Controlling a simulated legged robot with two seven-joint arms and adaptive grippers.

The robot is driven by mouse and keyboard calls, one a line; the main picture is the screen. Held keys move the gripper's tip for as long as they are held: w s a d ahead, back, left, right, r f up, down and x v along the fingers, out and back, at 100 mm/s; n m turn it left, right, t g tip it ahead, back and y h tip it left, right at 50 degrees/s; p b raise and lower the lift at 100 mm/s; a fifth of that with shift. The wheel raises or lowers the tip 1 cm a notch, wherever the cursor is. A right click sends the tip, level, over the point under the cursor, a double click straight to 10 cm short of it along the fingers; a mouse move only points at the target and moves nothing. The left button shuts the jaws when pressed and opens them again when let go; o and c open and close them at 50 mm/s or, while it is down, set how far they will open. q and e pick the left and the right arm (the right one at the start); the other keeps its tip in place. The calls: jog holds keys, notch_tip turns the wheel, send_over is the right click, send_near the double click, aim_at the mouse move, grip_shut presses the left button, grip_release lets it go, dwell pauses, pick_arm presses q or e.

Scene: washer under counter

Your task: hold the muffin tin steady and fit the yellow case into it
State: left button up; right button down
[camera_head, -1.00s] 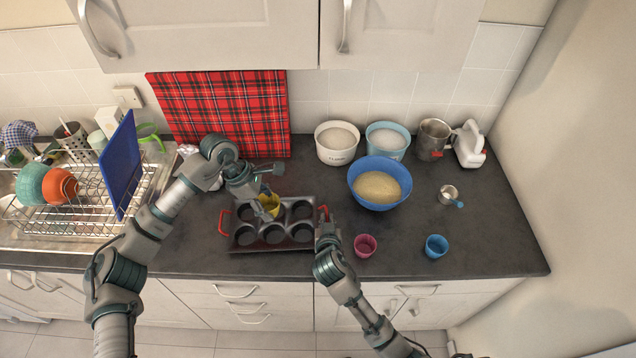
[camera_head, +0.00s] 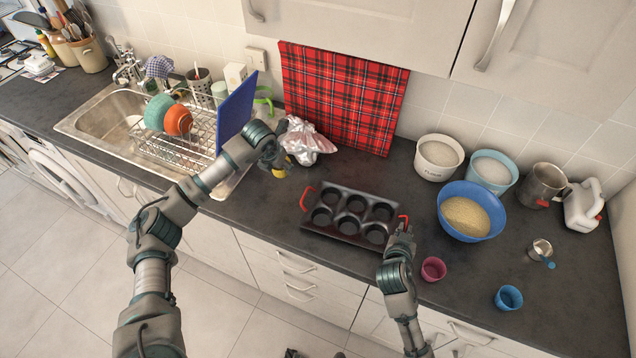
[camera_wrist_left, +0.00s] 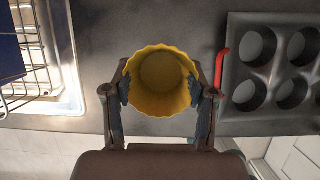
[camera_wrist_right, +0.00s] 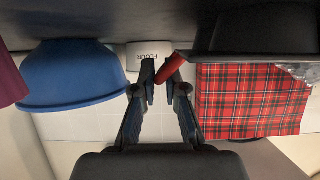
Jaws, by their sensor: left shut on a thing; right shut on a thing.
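The dark muffin tin (camera_head: 340,211), with red handles and empty cups, lies on the counter in the head view. My right gripper (camera_head: 404,226) is shut on its right red handle (camera_wrist_right: 171,67), which shows between the fingers in the right wrist view. My left gripper (camera_head: 277,164) is shut on the yellow case (camera_wrist_left: 160,82), a fluted cup with its open mouth facing the left wrist camera. The case is apart from the tin, left of its left red handle (camera_head: 306,198). In the head view it is mostly hidden by the gripper.
A dish rack (camera_head: 180,150) with a blue board (camera_head: 236,108) stands left of my left gripper. A crumpled bag (camera_head: 305,142) lies behind the tin. A pink cup (camera_head: 433,269), a blue cup (camera_head: 508,298) and a blue bowl (camera_head: 490,224) stand to the right.

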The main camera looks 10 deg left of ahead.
pick_arm(q)
send_over(285, 188)
jog(key=s, duration=0.2)
jog(key=f, duration=0.4)
jog(key=shift+w+d+f, duration=0.1)
jog(key=shift+w+f, duration=0.1)
jog(key=shift+f, duration=0.2)
jog(key=f, duration=0.5)
jog(key=shift+a, duration=0.25)
jog(key=shift+r, duration=0.1)
jog(key=o, duration=0.8)
jog(key=shift+w, duration=0.1)
